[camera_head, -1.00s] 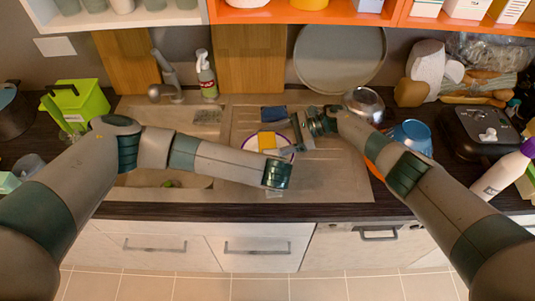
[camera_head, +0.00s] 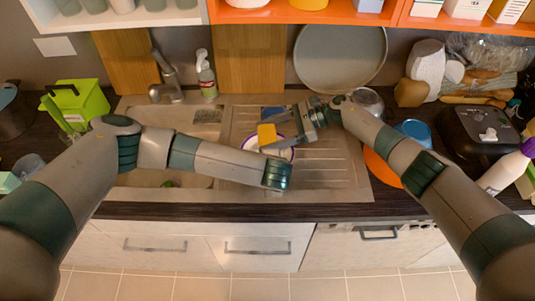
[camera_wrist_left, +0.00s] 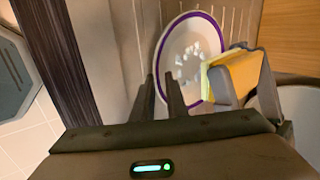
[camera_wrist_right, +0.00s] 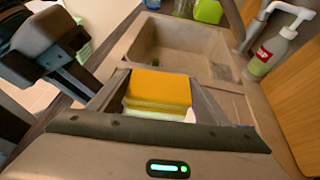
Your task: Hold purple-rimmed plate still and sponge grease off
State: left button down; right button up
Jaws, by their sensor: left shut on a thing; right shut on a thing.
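The white plate with a purple rim (camera_wrist_left: 191,58) lies on the sink's drainboard, with pale greasy spots on its middle. In the head view the plate (camera_head: 249,142) is partly hidden by my arm and the sponge. My left gripper (camera_wrist_left: 168,97) has its fingers close together at the plate's near rim. My right gripper (camera_wrist_right: 158,92) is shut on the yellow sponge (camera_head: 267,134). In the left wrist view the sponge (camera_wrist_left: 236,76) shows over the plate's right edge and seems raised; I cannot tell whether it touches.
The sink basin (camera_wrist_right: 180,40) is left of the drainboard. A spray bottle (camera_head: 206,76) stands behind it. A blue object (camera_head: 273,112) lies behind the plate. A blue bowl (camera_head: 413,131) and an orange plate (camera_head: 382,168) are at the right. The drainboard's right part is clear.

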pick_arm(q)
jog(key=c, duration=1.7)
grip_release()
jog(key=shift+o, duration=0.2)
jog(key=shift+s+r, duration=0.1)
jog(key=shift+s, duration=0.05)
jog(key=v, duration=0.7)
jog(key=shift+r, duration=0.1)
jog(key=v, duration=1.2)
jog(key=shift+s, duration=0.1)
